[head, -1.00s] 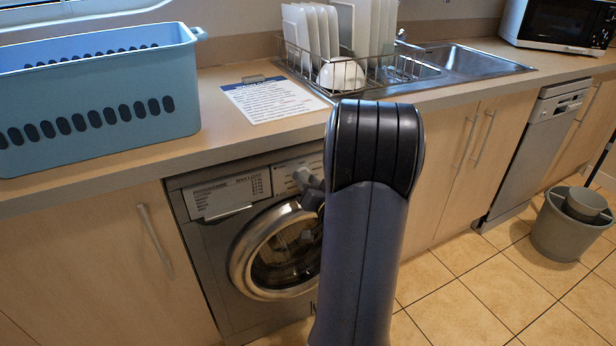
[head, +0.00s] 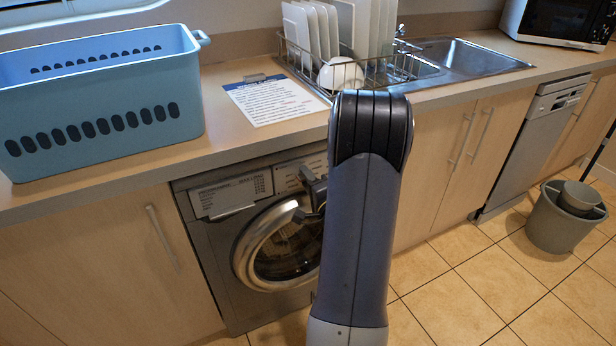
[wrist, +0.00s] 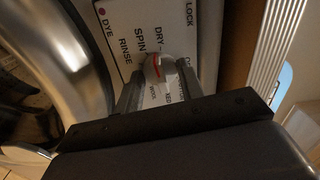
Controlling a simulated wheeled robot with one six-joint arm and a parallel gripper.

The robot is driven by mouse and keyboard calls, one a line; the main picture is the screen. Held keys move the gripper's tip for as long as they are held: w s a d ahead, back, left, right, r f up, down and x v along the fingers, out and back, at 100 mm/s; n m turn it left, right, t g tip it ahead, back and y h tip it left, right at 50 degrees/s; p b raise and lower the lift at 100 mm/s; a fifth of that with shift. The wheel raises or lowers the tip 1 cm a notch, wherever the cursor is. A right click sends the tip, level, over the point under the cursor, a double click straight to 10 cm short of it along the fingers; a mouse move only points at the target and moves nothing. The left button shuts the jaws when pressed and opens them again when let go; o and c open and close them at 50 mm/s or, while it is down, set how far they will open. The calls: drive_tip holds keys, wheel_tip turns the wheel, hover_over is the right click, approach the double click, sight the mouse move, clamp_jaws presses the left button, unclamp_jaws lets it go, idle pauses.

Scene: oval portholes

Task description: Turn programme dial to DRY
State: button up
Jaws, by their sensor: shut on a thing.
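The programme dial (wrist: 155,70) is a small grey knob with a red pointer mark on the washing machine's white panel, in the wrist view. My gripper (wrist: 158,79) is shut on it, one finger on each side. The red mark points up toward the printed words SPIN and DRY; which one it meets exactly I cannot tell. DYE, RINSE and LOCK are also readable around it. In the head view the washing machine (head: 222,262) stands under the counter, and my arm hides the dial and most of my gripper.
The round machine door (head: 243,262) is close beside my gripper. A blue basket (head: 100,105), a printed sheet (head: 275,100) and a dish rack (head: 300,62) stand on the counter above. A grey bucket (head: 552,225) is on the tiled floor at right.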

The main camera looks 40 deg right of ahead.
drive_tip(key=shift+m+p, duration=0.65)
drive_tip(key=shift+m, duration=1.25)
drive_tip(key=o, duration=1)
drive_tip(key=v, duration=1.1)
drive_tip(key=shift+d, duration=0.1)
drive_tip(key=shift+w, duration=0.2)
